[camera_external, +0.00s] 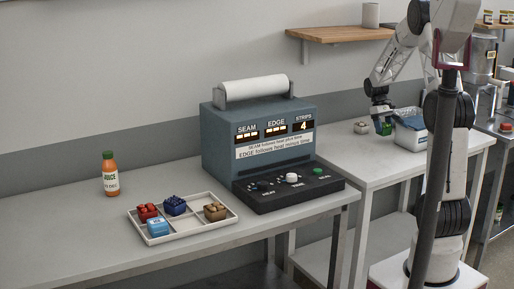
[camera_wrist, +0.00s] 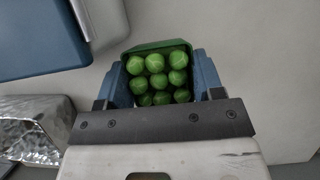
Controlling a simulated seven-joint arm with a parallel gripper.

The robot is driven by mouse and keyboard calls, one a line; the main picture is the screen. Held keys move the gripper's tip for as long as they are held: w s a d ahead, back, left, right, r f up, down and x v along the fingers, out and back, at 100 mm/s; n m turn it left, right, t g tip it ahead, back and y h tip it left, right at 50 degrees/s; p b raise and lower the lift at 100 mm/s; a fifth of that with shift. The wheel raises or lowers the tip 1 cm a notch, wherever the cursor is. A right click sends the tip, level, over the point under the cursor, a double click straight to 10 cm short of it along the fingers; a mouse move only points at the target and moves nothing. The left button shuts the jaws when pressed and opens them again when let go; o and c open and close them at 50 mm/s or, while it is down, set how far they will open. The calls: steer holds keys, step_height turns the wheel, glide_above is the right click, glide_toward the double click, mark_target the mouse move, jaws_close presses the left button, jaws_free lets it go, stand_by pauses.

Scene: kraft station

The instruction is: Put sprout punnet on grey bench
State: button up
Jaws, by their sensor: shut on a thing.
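The sprout punnet (camera_wrist: 156,78) is a green tray with several round green sprouts, seen from above in the wrist view. My gripper (camera_wrist: 160,88) is shut on it, with one blue finger on each side. In the external view the green punnet (camera_external: 385,129) is under my gripper (camera_external: 383,120), over the right-hand bench (camera_external: 370,168); I cannot tell whether it touches the top. The left-hand bench (camera_external: 90,232) has a grey top and carries the sealing machine. The right-hand top looks paler.
The left-hand bench holds a sealing machine (camera_external: 255,135), a juice bottle (camera_external: 110,178) and a divided tray (camera_external: 190,226) of small punnets. Its front left is clear.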

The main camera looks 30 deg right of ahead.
mark_target(383, 134)
steer(key=shift+f, duration=1.95)
steer(key=shift+f, duration=0.1)
steer(key=o, duration=1)
steer(key=v, duration=1.2)
